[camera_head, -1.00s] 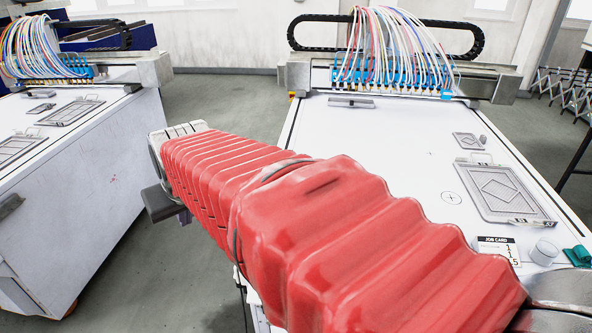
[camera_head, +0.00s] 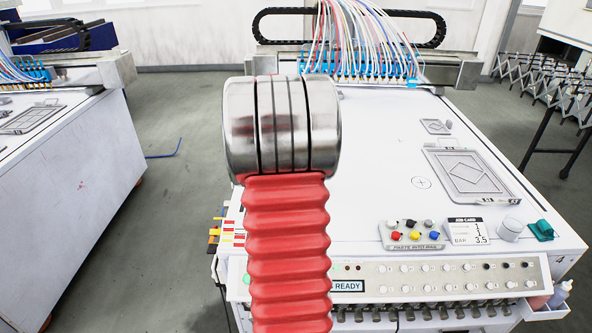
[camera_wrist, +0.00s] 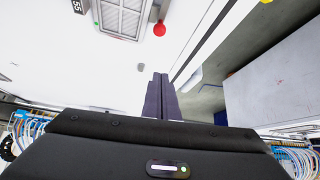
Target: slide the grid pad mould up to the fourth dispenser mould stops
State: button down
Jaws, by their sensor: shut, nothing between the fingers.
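My gripper (camera_wrist: 158,95) shows in the wrist view with its dark fingers together and nothing between them. It is over the white bed near its long edge, apart from any mould. In the head view my arm hides it. A grey framed plate with fine lines (camera_wrist: 122,18), possibly the grid pad mould, is cut by the top of the wrist view. In the head view a framed mould with a diamond pattern (camera_head: 469,177) lies on the right of the bed (camera_head: 375,150). The blue dispenser row (camera_head: 385,80) with coloured tubes crosses the back; the fourth one cannot be singled out.
A small plate (camera_head: 435,126) lies behind the diamond mould. A button box (camera_head: 411,235), job card (camera_head: 467,230), grey knob (camera_head: 510,229) and green item (camera_head: 541,230) line the front. A red round knob (camera_wrist: 159,28) is beside the lined plate. A second machine (camera_head: 65,170) stands left.

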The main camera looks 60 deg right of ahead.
jog(key=s+d+f, duration=0.2)
jog(key=s+d, duration=0.1)
jog(key=d, duration=0.2)
jog(key=s+d+f+m+h, duration=0.1)
jog(key=s+d+f, duration=0.1)
jog(key=s+d, duration=0.1)
jog(key=shift+s+d+f+m+g, duration=0.15)
jog(key=shift+d+f+m+g, duration=0.15)
jog(key=shift+d, duration=0.6)
jog(key=shift+x, duration=5.05)
jog(key=shift+s+a, duration=0.3)
jog(key=shift+a, duration=0.35)
jog(key=shift+s+a, duration=0.35)
jog(key=shift+a, duration=0.25)
jog(key=shift+s+a, duration=0.3)
jog(key=shift+a, duration=0.35)
